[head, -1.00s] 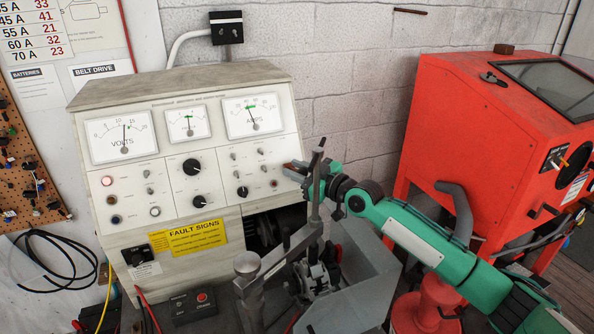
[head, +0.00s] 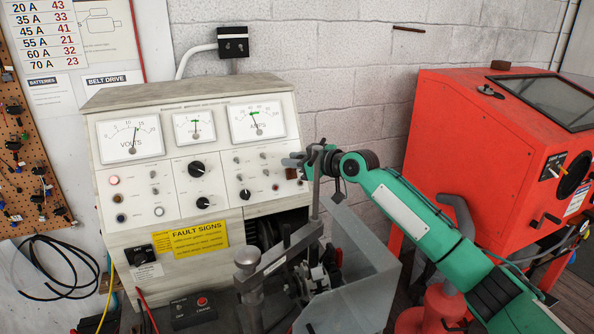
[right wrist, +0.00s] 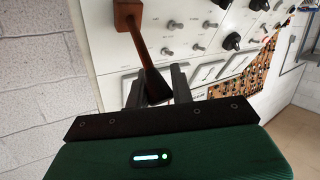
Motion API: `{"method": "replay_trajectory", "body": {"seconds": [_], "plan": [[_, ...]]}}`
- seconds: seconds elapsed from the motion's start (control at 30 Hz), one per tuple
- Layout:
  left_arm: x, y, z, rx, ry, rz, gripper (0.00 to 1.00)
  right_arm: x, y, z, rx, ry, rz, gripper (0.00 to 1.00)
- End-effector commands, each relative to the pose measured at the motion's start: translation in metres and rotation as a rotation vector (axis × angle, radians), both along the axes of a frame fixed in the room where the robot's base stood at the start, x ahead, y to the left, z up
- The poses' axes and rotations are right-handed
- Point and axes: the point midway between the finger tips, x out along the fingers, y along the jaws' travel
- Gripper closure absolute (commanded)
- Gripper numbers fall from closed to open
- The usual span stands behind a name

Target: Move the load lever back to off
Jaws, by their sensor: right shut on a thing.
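The pale test bench panel (head: 215,218) stands at the left of centre, with dials, knobs and small switches. The load lever, with a red-brown base block (head: 291,173) at the panel's right edge, also shows in the right wrist view (right wrist: 128,14). There its arm runs down to a dark handle end between my fingers. My right gripper (head: 293,161) is shut on that handle end, and its two fingers show in the right wrist view (right wrist: 158,88). In the head view the fingers partly hide the lever. My left gripper is not in view.
A grey upright post and clamp arm (head: 316,195) stand just in front of my right gripper. Below are a grey guard (head: 365,265) and a red-button box (head: 195,311). A red cabinet (head: 450,120) stands at the right.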

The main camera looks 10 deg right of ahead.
Motion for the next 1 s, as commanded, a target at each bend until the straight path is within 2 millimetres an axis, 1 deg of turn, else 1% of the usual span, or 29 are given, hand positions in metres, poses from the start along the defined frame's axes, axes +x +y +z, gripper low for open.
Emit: {"method": "replay_trajectory", "body": {"seconds": [0.03, 0.23, 0.8, 0.83, 0.93, 0.97, 1.0], "plan": [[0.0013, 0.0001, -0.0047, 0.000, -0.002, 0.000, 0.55, 0.0030, -0.0004, 0.0014, 0.004, -0.004, -0.003, 1.00], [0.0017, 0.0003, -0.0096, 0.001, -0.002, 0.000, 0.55, 0.0082, 0.0006, 0.0057, 0.004, -0.005, -0.003, 1.00], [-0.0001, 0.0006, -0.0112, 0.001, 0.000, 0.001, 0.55, 0.0112, -0.0004, 0.0073, 0.001, -0.006, -0.006, 1.00], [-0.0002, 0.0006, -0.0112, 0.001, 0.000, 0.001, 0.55, 0.0111, -0.0003, 0.0072, 0.001, -0.006, -0.006, 0.76], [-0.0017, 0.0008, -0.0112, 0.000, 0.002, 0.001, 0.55, 0.0110, -0.0001, 0.0069, 0.000, -0.005, -0.005, 0.56], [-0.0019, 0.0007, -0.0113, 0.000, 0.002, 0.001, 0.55, 0.0109, -0.0001, 0.0068, 0.000, -0.005, -0.005, 0.54], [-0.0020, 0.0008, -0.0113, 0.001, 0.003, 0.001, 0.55, 0.0107, 0.0001, 0.0067, 0.000, -0.005, -0.004, 0.54]]}}
